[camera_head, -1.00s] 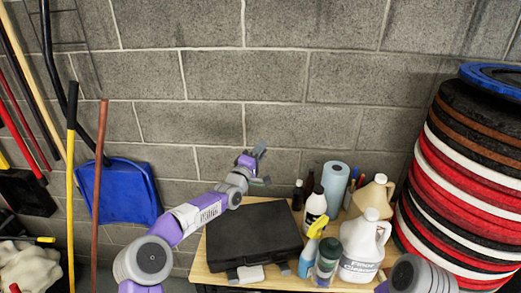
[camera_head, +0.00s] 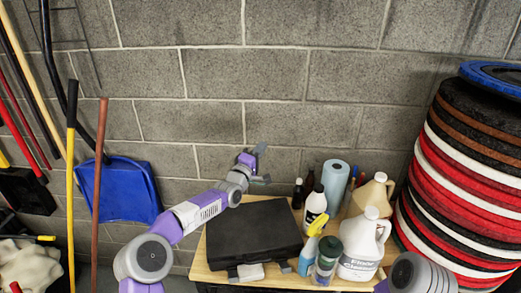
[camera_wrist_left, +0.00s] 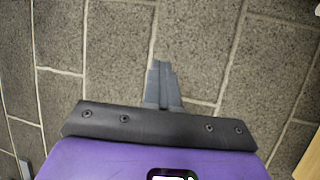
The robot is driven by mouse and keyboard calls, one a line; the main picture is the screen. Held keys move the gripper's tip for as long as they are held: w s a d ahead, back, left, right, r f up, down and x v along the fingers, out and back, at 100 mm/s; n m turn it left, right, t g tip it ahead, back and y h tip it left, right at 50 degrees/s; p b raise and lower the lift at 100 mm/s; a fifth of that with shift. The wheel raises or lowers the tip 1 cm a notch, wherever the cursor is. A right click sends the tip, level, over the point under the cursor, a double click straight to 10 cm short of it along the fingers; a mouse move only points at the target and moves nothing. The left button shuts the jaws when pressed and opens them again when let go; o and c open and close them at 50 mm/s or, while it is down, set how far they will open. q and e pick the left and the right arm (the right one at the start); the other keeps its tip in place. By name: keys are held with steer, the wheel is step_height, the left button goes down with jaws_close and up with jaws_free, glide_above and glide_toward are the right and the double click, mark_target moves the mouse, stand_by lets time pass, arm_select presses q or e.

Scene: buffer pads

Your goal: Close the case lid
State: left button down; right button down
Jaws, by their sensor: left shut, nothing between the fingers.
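The black case (camera_head: 255,232) lies on the wooden table in the head view, and its lid appears down flat on it. My left gripper (camera_head: 262,154) is raised behind and above the case, near the block wall, apart from the lid. In the left wrist view its fingers (camera_wrist_left: 162,82) are together with nothing between them, and only wall shows behind them. The case is not visible in the left wrist view. My right gripper is out of view; only part of my right arm shows at the bottom right of the head view.
Right of the case on the wooden table (camera_head: 205,275) stand a spray bottle (camera_head: 308,258), a white jug (camera_head: 362,245), a blue paper roll (camera_head: 335,180) and other bottles. A tall stack of round pads (camera_head: 460,190) is at the right. Poles and a blue dustpan (camera_head: 128,192) are at the left.

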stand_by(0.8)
arm_select(q)
steer(key=c, duration=1.4)
jaws_free()
steer(key=b+v, duration=0.3)
steer(key=v, duration=0.4)
steer(key=shift+s, duration=0.3)
steer(key=shift+a+f, duration=0.1)
